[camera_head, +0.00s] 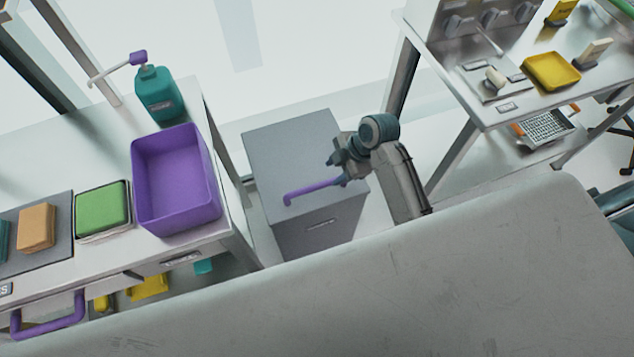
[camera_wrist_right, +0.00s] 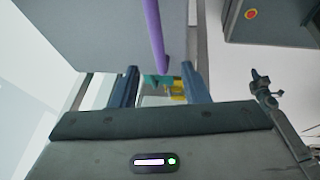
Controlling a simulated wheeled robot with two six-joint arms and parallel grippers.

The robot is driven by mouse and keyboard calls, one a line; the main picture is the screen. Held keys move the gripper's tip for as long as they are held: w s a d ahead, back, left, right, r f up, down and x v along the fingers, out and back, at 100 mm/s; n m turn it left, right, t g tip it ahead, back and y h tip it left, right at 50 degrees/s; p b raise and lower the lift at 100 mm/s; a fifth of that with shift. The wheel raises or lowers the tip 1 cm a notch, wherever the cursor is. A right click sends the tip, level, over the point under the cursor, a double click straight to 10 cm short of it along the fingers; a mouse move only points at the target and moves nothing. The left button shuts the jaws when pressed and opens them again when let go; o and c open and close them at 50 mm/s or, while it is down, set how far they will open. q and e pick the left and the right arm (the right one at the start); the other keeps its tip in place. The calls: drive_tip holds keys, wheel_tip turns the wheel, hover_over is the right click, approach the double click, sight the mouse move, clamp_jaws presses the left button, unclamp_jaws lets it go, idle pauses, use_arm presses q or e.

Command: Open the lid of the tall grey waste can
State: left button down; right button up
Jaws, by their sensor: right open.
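The tall grey waste can (camera_head: 285,145) stands on the floor in the middle of the head view. Its flat grey top looks closed. A purple bar handle (camera_head: 312,191) with a bent left end runs along the can's front upper edge. My right gripper (camera_head: 337,168) is at the right end of this handle, over the can's right side. In the right wrist view the gripper (camera_wrist_right: 160,83) is open, and the purple bar (camera_wrist_right: 154,35) ends near the gap between its fingers. I cannot tell whether they touch. A grey panel (camera_wrist_right: 90,30) lies left of the bar. My left gripper is not in view.
A table at left holds a purple bin (camera_head: 180,215), a teal pump bottle (camera_head: 157,95) and a green block (camera_head: 102,208). A workbench with a yellow tray (camera_head: 552,71) stands at the upper right. A large pale surface (camera_head: 400,290) fills the foreground.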

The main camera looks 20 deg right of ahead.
sight(315, 186)
drive_tip(key=shift+n, duration=0.3)
drive_tip(key=p+x, duration=0.1)
drive_tip(key=x, duration=1)
drive_tip(key=shift+w+a+r+p, duration=0.15)
drive_tip(key=shift+w+a+p, duration=0.05)
drive_tip(key=shift+p, duration=0.15)
clamp_jaws()
